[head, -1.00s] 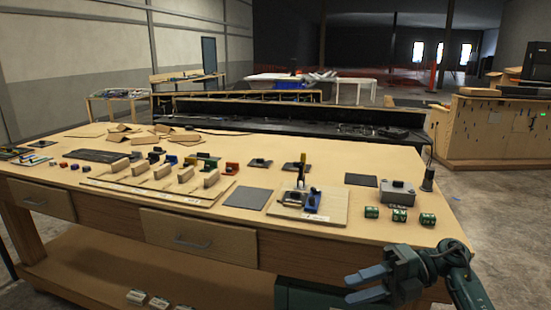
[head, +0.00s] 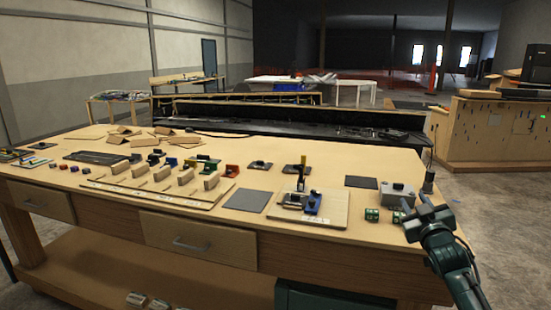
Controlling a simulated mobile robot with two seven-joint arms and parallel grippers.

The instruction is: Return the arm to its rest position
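My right arm reaches in from the lower right. My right gripper (head: 416,206) is at the right front corner of the wooden workbench (head: 300,238), with its fingers spread and nothing visible between them. It overlaps the green blocks in the picture: one green block (head: 372,215) shows clear to its left, another (head: 397,217) shows beside its fingers, and the rest of that spot is hidden. I cannot tell its exact height above the bench. My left gripper is not in view.
A grey box (head: 397,192) stands just behind the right gripper, with a dark upright device (head: 428,182) near it. The floor to the right of the bench is clear.

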